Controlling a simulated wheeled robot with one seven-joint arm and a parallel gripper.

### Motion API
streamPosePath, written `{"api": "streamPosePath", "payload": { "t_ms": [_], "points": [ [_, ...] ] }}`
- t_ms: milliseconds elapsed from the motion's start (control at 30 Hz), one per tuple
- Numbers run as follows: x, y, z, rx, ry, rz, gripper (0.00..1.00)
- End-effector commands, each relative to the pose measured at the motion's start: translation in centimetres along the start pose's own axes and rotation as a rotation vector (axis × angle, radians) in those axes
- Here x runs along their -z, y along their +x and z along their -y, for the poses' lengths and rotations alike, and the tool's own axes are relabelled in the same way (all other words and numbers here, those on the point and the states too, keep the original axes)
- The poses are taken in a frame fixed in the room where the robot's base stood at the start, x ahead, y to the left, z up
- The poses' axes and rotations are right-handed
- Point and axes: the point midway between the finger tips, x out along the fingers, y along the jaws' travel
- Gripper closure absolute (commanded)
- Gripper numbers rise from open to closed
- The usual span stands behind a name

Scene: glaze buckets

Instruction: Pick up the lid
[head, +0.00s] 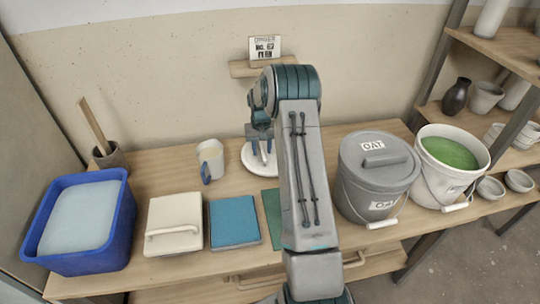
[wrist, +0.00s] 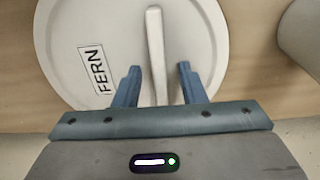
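A round white lid (wrist: 200,40) labelled FERN lies flat on the wooden table, with a raised bar handle (wrist: 155,45) across its middle. In the head view the lid (head: 248,160) is partly hidden behind my arm and gripper. My gripper (wrist: 160,82) is open over the lid, with one blue finger on each side of the handle's near part and a gap on both sides. It also shows in the head view (head: 263,150). I cannot tell how far down the fingers reach. A white bucket (head: 432,180) of green glaze stands open at the right.
A grey bucket (head: 365,205) with its own grey lid, marked OAT, stands right of my arm. A cup (head: 209,162) is left of the white lid. Blue (head: 234,222) and green (head: 270,208) tiles, a cream handled block (head: 175,215) and a blue tub (head: 122,225) line the front.

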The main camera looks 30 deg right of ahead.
Motion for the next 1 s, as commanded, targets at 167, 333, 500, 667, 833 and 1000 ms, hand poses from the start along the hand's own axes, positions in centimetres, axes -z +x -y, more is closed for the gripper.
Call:
{"api": "streamPosePath", "payload": {
  "t_ms": [167,333,500,667,833,1000],
  "points": [
    [0.0,0.0,0.0,0.000,0.000,0.000,0.79],
    [0.0,0.0,0.0,0.000,0.000,0.000,1.00],
    [0.0,0.0,0.0,0.000,0.000,0.000,1.00],
    [0.0,-0.8,0.0,0.000,0.000,-0.001,1.00],
    [0.1,-3.8,0.0,0.000,0.000,-0.005,1.00],
    [0.1,-7.3,0.0,-0.001,0.001,-0.004,1.00]
  ]
}}
